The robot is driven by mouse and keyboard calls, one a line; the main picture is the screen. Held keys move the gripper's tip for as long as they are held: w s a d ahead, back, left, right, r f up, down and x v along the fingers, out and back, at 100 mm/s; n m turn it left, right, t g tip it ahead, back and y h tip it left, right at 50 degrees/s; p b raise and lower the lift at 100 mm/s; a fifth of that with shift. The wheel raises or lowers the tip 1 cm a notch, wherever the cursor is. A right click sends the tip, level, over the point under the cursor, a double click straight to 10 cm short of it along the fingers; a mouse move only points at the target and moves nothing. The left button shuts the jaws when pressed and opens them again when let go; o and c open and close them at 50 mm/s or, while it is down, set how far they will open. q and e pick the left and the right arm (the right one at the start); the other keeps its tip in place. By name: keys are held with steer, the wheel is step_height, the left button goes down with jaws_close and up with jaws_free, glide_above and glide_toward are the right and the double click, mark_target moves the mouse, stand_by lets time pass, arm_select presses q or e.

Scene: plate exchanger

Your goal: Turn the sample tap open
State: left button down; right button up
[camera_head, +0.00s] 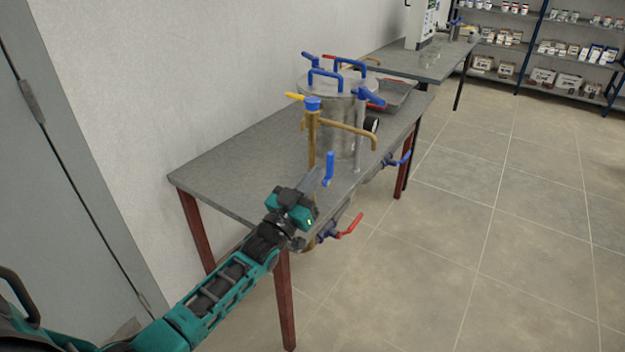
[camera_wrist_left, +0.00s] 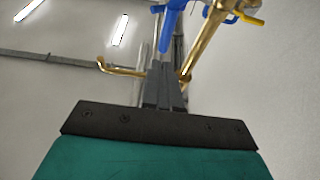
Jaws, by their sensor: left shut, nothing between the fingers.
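My left gripper (camera_head: 318,182) is at the near edge of the grey table, its fingers shut with nothing between them; they also show in the wrist view (camera_wrist_left: 165,85). Close beside the fingertips is an upright blue lever (camera_head: 328,167); a blue part also shows just beyond the fingers in the wrist view (camera_wrist_left: 172,22). I cannot tell whether they touch. Behind stands a brass pipe (camera_head: 312,140) with a blue cap, a yellow lever (camera_head: 294,97) and a side spout (camera_head: 350,130). Which handle is the sample tap's is not clear. My right gripper is out of view.
A steel vessel (camera_head: 343,105) with blue handles stands on the grey table (camera_head: 225,165). A red-handled valve (camera_head: 349,226) and a blue-handled valve (camera_head: 398,159) stick out from the table's front side. The table's left part is clear; a wall is behind.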

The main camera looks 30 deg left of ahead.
arm_select(q)
steer(key=s, duration=1)
steer(key=shift+s+a+p, duration=0.2)
steer(key=shift+a+p, duration=0.1)
steer(key=shift+a, duration=0.15)
steer(key=s+d+f+g, duration=0.5)
steer(key=s+d+f, duration=0.1)
steer(key=s+f, duration=0.2)
steer(key=s+d+f+m+g, duration=0.1)
steer(key=s+d+f+g, duration=0.5)
steer(key=f, duration=0.4)
steer(key=shift+s+d+f+m, duration=0.15)
steer(key=shift+s+d+m, duration=0.2)
steer(key=shift+s, duration=0.5)
